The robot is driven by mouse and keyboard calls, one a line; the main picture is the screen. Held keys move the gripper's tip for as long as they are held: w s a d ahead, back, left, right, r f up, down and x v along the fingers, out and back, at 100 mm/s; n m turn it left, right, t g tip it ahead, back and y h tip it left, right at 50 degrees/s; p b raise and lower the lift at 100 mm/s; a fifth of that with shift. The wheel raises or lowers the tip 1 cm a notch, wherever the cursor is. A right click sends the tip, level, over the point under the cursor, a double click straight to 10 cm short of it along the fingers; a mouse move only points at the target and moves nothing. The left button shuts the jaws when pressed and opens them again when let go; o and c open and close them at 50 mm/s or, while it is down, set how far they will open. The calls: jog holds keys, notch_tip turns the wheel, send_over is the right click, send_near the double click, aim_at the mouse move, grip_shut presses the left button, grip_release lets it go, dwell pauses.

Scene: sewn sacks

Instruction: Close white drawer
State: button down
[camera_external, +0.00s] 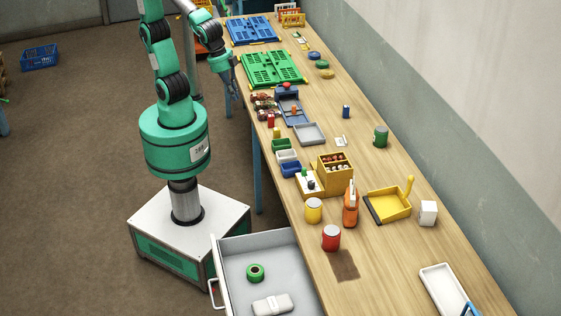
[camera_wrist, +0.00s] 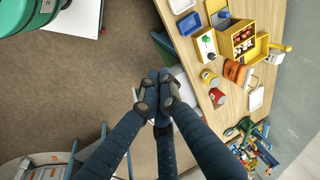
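The white drawer (camera_external: 281,264) is pulled out from under the wooden table at the bottom of the external view, and its near end is cut off by the frame. Its handle (camera_external: 213,291) is on the left, outer face. A green tape roll (camera_external: 256,272) and a pale grey object (camera_external: 272,305) lie inside. My gripper (camera_external: 229,108) hangs beside the table's left edge, far from the drawer and level with the green crate. In the wrist view, my gripper (camera_wrist: 155,88) has its dark fingers brought together with nothing visible between them.
My base stands close to the drawer's outer face. The floor (camera_external: 70,150) left of my base is mostly clear.

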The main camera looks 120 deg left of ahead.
jog(key=w+d+f+m+y, duration=0.1)
jog(key=w+d+f+m, duration=0.3)
jog(key=d+f, duration=0.3)
jog(key=w+d+f+m+y, duration=0.1)
jog(key=w+d+f+m, duration=0.25)
jog(key=d, duration=0.65)
jog(key=w+d+f+m+y, duration=0.1)
jog(key=w+d+f+m, duration=0.2)
jog(key=d+f, duration=0.45)
jog(key=s+d+f+m+t, duration=0.1)
jog(key=s+d+f+m, duration=0.2)
jog(key=d+f, duration=0.4)
jog(key=s+d+f+m+t+y, duration=0.1)
jog(key=s+d+f+m, duration=0.2)
jog(key=d+f, duration=0.5)
jog(key=s+d+f+m+t+y+b, duration=0.1)
jog(key=s+d+f+m, duration=0.2)
jog(key=d+f, duration=0.5)
notch_tip(320, 180, down, 2)
jog(key=shift+d+f+m, duration=0.1)
jog(key=shift+d+m, duration=0.1)
jog(key=shift+m, duration=0.55)
jog(key=shift+w+a, duration=0.1)
